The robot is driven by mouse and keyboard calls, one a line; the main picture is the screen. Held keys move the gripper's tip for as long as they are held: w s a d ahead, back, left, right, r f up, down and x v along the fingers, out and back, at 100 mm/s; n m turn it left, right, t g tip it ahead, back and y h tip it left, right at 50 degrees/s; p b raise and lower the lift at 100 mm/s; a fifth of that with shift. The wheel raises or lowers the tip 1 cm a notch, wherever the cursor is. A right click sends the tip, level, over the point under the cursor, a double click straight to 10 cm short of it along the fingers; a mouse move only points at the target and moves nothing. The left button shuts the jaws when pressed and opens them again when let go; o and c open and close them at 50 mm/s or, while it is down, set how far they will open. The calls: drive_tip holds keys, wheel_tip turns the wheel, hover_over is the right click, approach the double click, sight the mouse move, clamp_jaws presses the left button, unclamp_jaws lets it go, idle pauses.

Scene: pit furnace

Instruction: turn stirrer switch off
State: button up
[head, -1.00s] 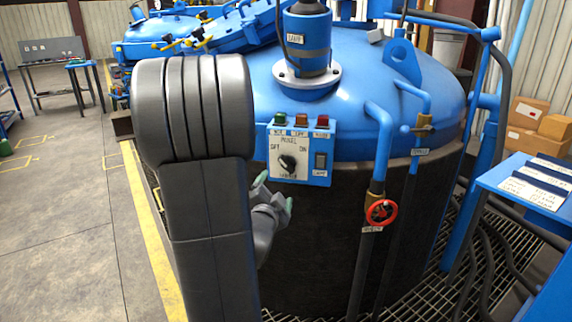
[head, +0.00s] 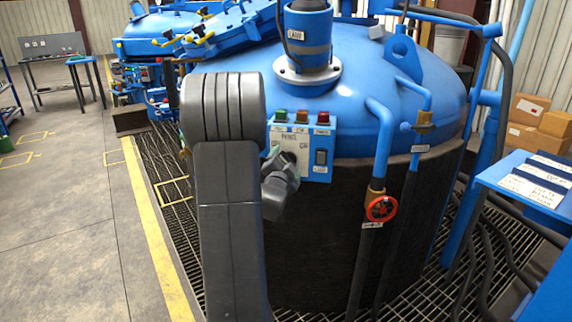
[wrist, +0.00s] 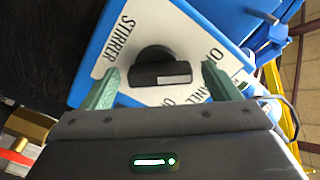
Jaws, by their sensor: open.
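The stirrer switch is a black rotary knob (wrist: 160,73) on a white panel face (wrist: 125,48) lettered STIRRER. A pale mark runs along the right half of its bar in the wrist view. Only parts of the other labels show, so I cannot tell its setting. My gripper (wrist: 161,69) is open, its two green fingers on either side of the knob with gaps visible. In the head view, my gripper (head: 280,158) is in front of the blue control panel (head: 318,172) and hides the knob.
Green, orange and red lamps (head: 302,116) sit above the switch, and a dark rocker switch (head: 321,158) at its right. The furnace wall (head: 330,235) is below. A red valve wheel (head: 380,208) on a pipe stands to the right.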

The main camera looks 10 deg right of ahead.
drive_tip(key=c, duration=1)
drive_tip(key=shift+n+b, duration=0.5)
drive_tip(key=shift+n, duration=0.1)
drive_tip(key=o, duration=1)
drive_tip(key=shift+s, duration=0.1)
drive_tip(key=v, duration=1.3)
drive_tip(key=shift+s, duration=0.3)
drive_tip(key=shift+a, duration=0.1)
